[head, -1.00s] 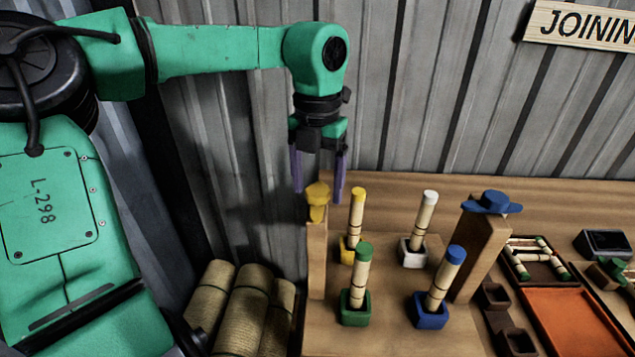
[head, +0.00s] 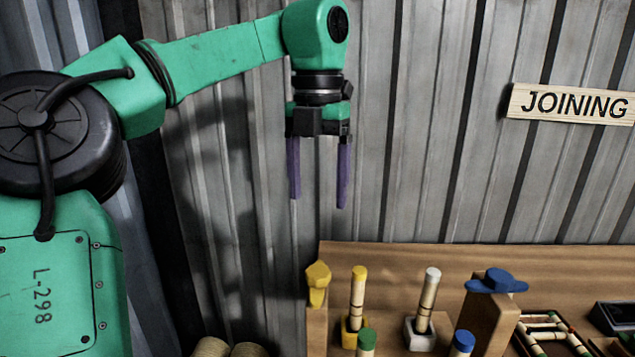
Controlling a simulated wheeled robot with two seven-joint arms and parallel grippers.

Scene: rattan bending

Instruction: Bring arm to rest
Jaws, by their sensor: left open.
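My left gripper (head: 318,172) hangs from the green arm with its two purple fingers apart and pointing down. Nothing is between the fingers. It is in the air in front of the corrugated wall, well above the yellow knob (head: 318,272) on its wooden post. A yellow-capped rattan piece (head: 358,285) stands in a yellow holder, and a white-capped piece (head: 429,298) stands in a white holder. The tops of a green-capped piece (head: 366,340) and a blue-capped piece (head: 463,343) show at the bottom edge. My right gripper is not in view.
The wooden bench (head: 400,260) runs along the wall. A blue knob (head: 496,281) tops a second wooden post. A tray of rattan pieces (head: 545,322) and a dark box (head: 615,315) lie at right. A JOINING sign (head: 570,103) hangs on the wall. Rattan rolls (head: 215,347) show at bottom left.

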